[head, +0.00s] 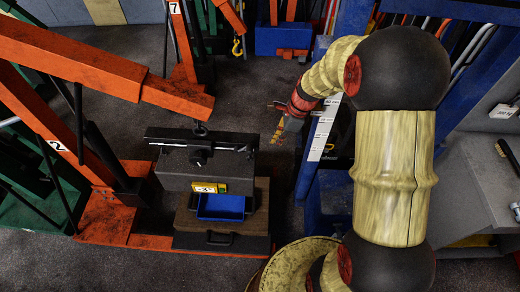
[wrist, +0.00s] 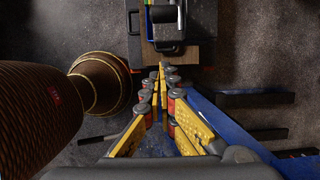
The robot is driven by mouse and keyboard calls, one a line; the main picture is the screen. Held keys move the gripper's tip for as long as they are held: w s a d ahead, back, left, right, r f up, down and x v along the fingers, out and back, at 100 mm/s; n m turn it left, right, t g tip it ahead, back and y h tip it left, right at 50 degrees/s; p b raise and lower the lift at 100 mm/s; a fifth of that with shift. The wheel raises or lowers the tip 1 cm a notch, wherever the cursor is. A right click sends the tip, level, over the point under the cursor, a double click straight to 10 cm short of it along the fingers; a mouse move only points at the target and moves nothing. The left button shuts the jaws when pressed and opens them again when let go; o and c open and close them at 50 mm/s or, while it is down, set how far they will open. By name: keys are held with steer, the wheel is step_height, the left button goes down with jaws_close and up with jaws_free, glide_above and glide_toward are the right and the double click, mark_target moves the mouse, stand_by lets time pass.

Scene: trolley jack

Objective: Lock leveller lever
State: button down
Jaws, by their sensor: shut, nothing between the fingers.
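A dark box-shaped unit (head: 170,176) with a bar (head: 240,140) across its top hangs or stands under the orange crane arm. I take it to be the leveller. A small black knob or lever (head: 199,158) is at the middle of its front; I cannot tell its lock state. My gripper (head: 278,128) is to the right of the unit, apart from it and pointing down. In the wrist view its yellow fingers (wrist: 162,72) meet at the tips, shut and empty. The unit (wrist: 166,28) shows partly at the top of that view, beyond the fingertips.
A blue tray (head: 221,206) with a yellow number tag (head: 208,187) sits in front of the unit, on a wooden box (head: 262,190). An orange crane (head: 110,55) fills the left. Blue racking (head: 325,150) stands close right of my gripper. Grey floor (head: 190,268) is clear in front.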

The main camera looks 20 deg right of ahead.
stand_by(0.3)
steer(key=w+a+f+b, duration=0.2)
steer(key=a+f, duration=0.3)
steer(key=f, duration=0.2)
steer(key=shift+a, duration=0.4)
steer(key=shift+w+r, duration=0.1)
steer(key=shift+w, duration=0.05)
stand_by(0.4)
steer(key=shift+a+r+h+p, duration=0.15)
steer(key=shift+h+p, duration=0.15)
steer(key=shift+p, duration=0.65)
